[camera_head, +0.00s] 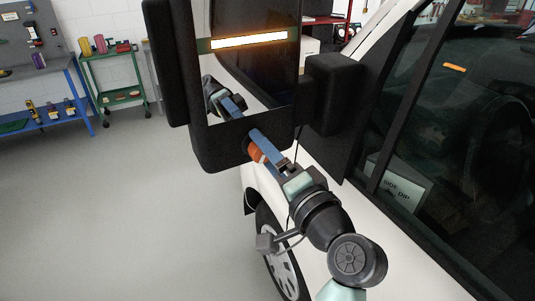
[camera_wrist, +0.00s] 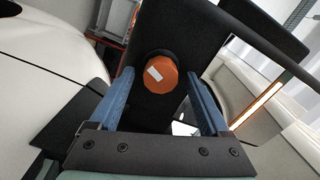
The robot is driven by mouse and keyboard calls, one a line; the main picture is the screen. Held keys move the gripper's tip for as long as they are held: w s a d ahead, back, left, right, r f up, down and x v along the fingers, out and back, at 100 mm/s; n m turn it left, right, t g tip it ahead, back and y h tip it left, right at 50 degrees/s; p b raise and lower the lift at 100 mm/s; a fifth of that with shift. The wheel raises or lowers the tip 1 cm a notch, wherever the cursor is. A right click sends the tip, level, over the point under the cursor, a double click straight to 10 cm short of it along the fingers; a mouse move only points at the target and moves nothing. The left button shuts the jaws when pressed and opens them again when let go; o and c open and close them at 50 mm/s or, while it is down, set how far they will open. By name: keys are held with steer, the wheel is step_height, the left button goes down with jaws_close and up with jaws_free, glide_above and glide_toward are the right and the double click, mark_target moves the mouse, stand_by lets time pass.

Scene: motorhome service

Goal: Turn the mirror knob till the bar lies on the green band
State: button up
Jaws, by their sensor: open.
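The mirror (camera_head: 255,85) is in a black housing at the upper middle of the head view. A bright bar (camera_head: 248,40) crosses its glass near the top. Green band (camera_head: 203,46) shows at both ends of the bar, level with it; the bar appears to overlap the band. The orange mirror knob (camera_wrist: 161,73), with a white mark on its face, is on the housing's underside. My gripper (camera_wrist: 160,78) is open, with one blue finger on each side of the knob and gaps showing. In the head view the fingers partly hide the knob (camera_head: 254,152).
The white motorhome's side (camera_head: 430,240) and door window (camera_head: 480,110) are close on the right. A wheel (camera_head: 277,258) is below the mirror. A green cart (camera_head: 120,75) and blue bench (camera_head: 40,85) stand at the back left. The floor at left is clear.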

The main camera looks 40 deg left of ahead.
steer(key=b+v, duration=0.4)
steer(key=v, duration=0.9)
steer(key=shift+b, duration=0.4)
